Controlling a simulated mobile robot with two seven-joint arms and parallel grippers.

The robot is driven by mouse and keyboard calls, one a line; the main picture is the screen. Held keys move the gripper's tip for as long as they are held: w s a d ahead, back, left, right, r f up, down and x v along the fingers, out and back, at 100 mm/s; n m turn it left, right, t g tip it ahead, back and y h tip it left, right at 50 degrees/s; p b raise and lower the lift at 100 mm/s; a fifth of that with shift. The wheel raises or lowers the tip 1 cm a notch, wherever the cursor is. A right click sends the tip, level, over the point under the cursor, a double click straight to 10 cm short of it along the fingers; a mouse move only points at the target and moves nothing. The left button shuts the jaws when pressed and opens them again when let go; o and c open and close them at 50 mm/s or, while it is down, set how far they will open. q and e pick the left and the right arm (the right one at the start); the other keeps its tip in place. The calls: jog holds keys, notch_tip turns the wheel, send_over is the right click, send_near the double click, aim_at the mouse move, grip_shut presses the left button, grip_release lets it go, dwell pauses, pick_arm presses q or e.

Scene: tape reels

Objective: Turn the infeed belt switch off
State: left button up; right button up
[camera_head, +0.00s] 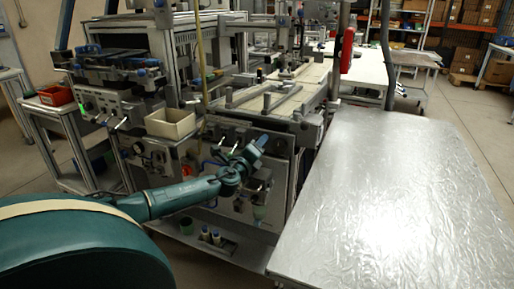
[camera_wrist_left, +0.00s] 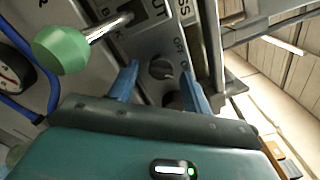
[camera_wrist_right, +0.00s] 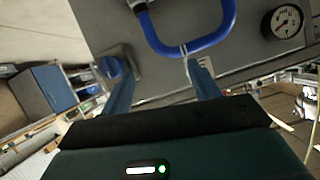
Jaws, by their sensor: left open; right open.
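The switch is a dark rotary knob (camera_wrist_left: 162,69) on a grey panel with OFF lettering beside it. The full label of this switch is cut off, so I cannot tell whether it is the infeed belt's. My left gripper (camera_wrist_left: 160,77) is open, with one blue finger on each side of the knob in the picture; contact cannot be told. In the head view my left gripper (camera_head: 255,152) is at the front panel of the machine (camera_head: 283,170). My right gripper (camera_wrist_right: 160,74) is open and empty, seen only in its own wrist view.
A green ball-ended lever (camera_wrist_left: 60,50) sticks out left of the knob, close to the left finger. A blue hose (camera_wrist_right: 190,45), a blue knob (camera_wrist_right: 110,66) and a gauge (camera_wrist_right: 284,20) are ahead of my right gripper. A shiny metal table (camera_head: 400,200) stands at right.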

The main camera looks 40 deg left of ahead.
pick_arm(q)
jog(key=c, duration=1)
pick_arm(e)
jog(key=shift+w, duration=0.15)
pick_arm(q)
jog(key=shift+o, duration=0.2)
jog(key=shift+n, duration=0.4)
pick_arm(e)
jog(key=shift+f, duration=0.15)
pick_arm(q)
jog(key=shift+r+n, duration=0.15)
jog(key=shift+n, duration=3.1)
jog(key=shift+r+n, duration=0.15)
jog(key=shift+n, duration=3.1)
jog(key=o, duration=1)
jog(key=shift+c, duration=0.2)
pick_arm(e)
jog(key=shift+d, duration=0.15)
